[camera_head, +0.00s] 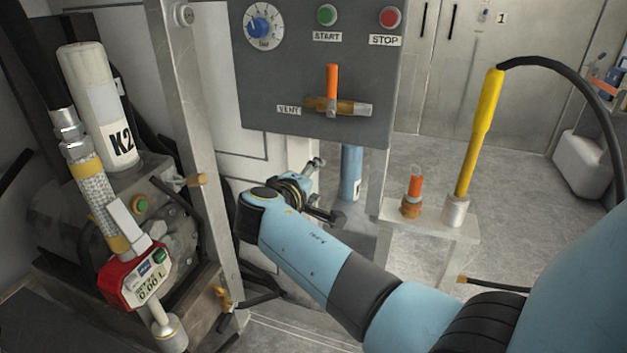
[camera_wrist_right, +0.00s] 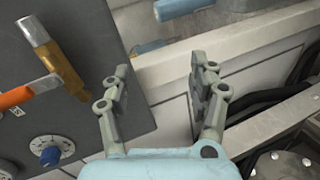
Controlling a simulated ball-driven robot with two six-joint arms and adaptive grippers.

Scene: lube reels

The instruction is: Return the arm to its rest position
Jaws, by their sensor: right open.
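My right arm (camera_head: 310,255) is light blue and dark grey and reaches in from the lower right in the head view. Its gripper (camera_head: 326,190) is below the grey control panel, partly hidden by the wrist. In the right wrist view the gripper (camera_wrist_right: 163,75) has its two grey fingers spread wide, with nothing between them. The fingers stand apart from the panel's edge, in front of a pale wall ledge. My left arm and gripper do not show.
The control panel (camera_head: 290,75) carries a blue dial (camera_head: 260,28), buttons and an orange-handled vent valve (camera_head: 332,85). Left stand a metal post (camera_head: 190,120), a K2 cylinder (camera_head: 105,110) and a red meter (camera_head: 135,280). Right, a small stand (camera_head: 430,218) holds a yellow nozzle (camera_head: 480,130) with a black hose.

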